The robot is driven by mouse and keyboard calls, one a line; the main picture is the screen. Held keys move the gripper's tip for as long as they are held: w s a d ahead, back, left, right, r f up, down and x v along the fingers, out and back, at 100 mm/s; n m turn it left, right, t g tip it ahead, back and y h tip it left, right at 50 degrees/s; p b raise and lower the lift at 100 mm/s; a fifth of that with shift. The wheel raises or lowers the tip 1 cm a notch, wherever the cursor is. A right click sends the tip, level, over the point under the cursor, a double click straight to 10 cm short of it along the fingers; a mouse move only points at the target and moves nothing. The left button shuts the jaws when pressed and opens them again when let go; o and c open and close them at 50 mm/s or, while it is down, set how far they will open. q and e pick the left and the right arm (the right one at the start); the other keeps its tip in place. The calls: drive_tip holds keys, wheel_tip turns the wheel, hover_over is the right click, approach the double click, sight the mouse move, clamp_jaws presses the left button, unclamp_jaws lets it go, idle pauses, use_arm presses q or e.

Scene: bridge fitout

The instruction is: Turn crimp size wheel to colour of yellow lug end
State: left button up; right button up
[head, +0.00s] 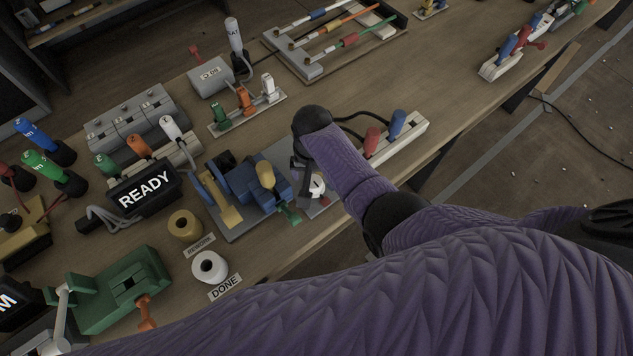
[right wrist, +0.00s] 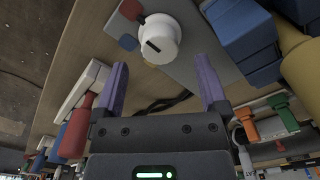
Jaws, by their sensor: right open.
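The crimp size wheel (right wrist: 160,40) is a white knob with a dark slot, on a grey plate in the right wrist view. A red patch (right wrist: 131,9) and a blue patch (right wrist: 128,42) show beside it. In the head view the wheel (head: 317,187) is partly hidden by my right gripper (head: 306,180). In the right wrist view that gripper (right wrist: 160,64) is open, its two purple fingers pointing at the wheel's near edge with nothing gripped. The blue crimping machine (head: 258,182) with yellow parts stands beside the wheel. I cannot make out a yellow lug end. My left gripper is not in view.
A white holder with red and blue handles (head: 372,140) stands right of my wrist. A rack of coloured cables (head: 309,69) is farther back.

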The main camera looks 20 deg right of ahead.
sight(314, 182)
wheel_tip(314, 182, down, 4)
drive_tip(key=shift+w+r+b, duration=0.1)
drive_tip(key=shift+b, duration=0.6)
drive_tip(key=shift+f, duration=0.2)
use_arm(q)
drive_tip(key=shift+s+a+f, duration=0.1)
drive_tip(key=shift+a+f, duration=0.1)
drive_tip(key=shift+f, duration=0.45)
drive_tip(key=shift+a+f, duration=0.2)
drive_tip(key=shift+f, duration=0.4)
use_arm(e)
drive_tip(key=c, duration=0.5)
clamp_jaws()
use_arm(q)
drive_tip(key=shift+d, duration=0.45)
use_arm(e)
drive_tip(key=shift+r, duration=0.1)
